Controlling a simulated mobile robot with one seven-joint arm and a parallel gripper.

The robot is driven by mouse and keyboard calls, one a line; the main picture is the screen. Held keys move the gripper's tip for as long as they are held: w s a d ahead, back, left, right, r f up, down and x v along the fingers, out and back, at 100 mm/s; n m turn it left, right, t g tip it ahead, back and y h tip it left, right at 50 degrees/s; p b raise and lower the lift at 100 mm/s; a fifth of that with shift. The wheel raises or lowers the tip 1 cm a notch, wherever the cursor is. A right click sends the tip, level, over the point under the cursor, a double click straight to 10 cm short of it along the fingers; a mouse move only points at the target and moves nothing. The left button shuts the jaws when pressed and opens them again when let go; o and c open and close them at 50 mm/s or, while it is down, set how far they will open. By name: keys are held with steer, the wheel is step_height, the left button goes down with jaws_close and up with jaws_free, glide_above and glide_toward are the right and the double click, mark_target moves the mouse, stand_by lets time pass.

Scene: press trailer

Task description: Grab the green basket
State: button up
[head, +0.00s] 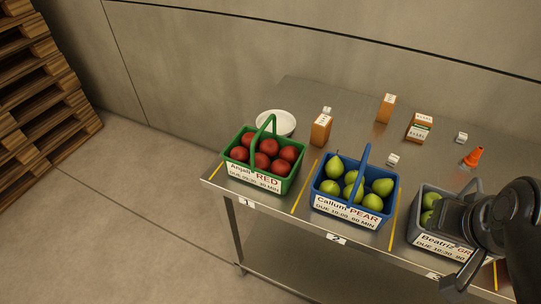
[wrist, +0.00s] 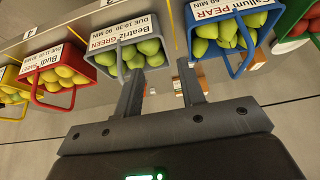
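The green basket (head: 297,174) stands upright at the left end of the metal table in the head view. It holds several red apples, has a raised green handle, and has a front label reading "RED". In the wrist view only part of the green basket (wrist: 284,46) shows at the right edge. My gripper (wrist: 158,70) is open and empty, its two fingers apart. In the head view my gripper (head: 452,214) is at the right, over the grey basket and well away from the green one. It partly hides the grey basket.
The blue pear basket (head: 369,213) stands between the green and grey baskets (head: 417,224). Red and yellow baskets (wrist: 42,89) show in the wrist view. Wooden pallets (head: 40,100) are stacked left.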

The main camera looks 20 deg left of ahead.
stand_by(0.5)
steer(key=w+a+r, duration=0.3)
steer(key=w+a, duration=0.4)
steer(key=g, duration=0.1)
glide_toward(263, 126)
steer(key=shift+x, duration=0.85)
steer(key=x, duration=0.4)
steer(key=shift+w+f, duration=0.25)
steer(key=shift+x, duration=3.05)
steer(key=shift+f, duration=0.2)
steer(key=shift+c, duration=0.2)
